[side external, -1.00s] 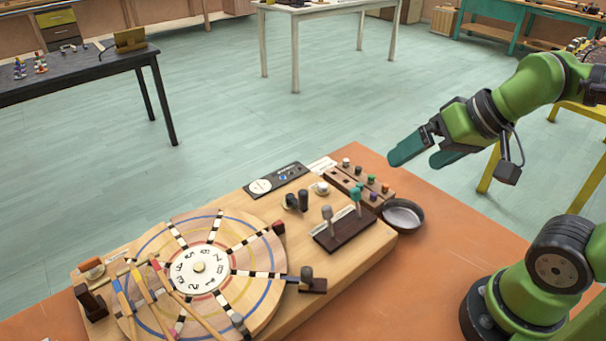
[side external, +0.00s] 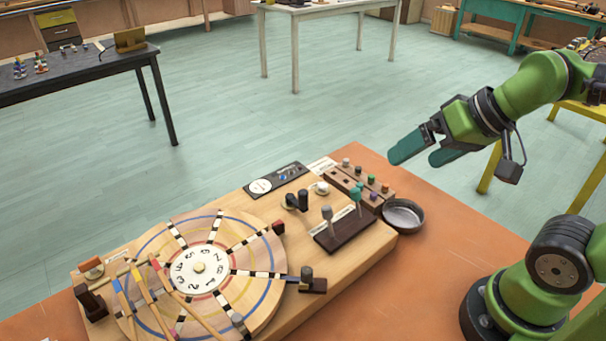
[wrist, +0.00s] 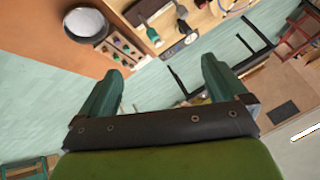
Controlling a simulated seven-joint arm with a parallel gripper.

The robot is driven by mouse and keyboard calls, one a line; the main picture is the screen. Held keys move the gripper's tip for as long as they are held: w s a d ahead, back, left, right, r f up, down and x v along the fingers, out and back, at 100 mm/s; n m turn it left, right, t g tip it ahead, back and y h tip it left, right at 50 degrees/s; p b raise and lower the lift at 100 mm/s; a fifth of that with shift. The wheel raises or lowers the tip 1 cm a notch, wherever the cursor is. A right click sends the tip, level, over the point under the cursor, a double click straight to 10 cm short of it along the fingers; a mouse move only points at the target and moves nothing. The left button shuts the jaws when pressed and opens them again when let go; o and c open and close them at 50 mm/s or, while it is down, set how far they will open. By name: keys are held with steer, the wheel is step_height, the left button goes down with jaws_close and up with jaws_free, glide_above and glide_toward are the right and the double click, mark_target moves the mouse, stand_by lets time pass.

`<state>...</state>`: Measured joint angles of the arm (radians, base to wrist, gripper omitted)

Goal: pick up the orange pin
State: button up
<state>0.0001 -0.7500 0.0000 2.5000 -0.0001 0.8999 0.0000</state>
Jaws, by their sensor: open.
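The orange pin (side external: 371,179) appears to be the small orange-topped peg in the wooden peg rack (side external: 340,184) at the back right of the wooden board. It stands among several other small coloured pegs. In the wrist view the rack (wrist: 128,46) shows at upper left, but I cannot single out the orange pin there. My gripper (side external: 416,158) has green-teal fingers and is open and empty, up in the air to the right of the rack in the side view. In the wrist view the fingers (wrist: 158,72) are spread wide with nothing between them.
A round dark pan (side external: 403,217) stands just right of the rack. A dark block with upright levers (side external: 340,230) is in front of the rack. A numbered round wheel (side external: 255,232) with sticks fills the board's left. The orange tabletop (side external: 430,270) is clear at right.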

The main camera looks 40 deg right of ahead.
steer(key=c, duration=0.9)
steer(key=shift+o, duration=0.2)
steer(key=m+g+h, duration=0.3)
steer(key=g+h, duration=0.1)
steer(key=g, duration=0.1)
glide_toward(386, 185)
steer(key=shift+x, duration=4.35)
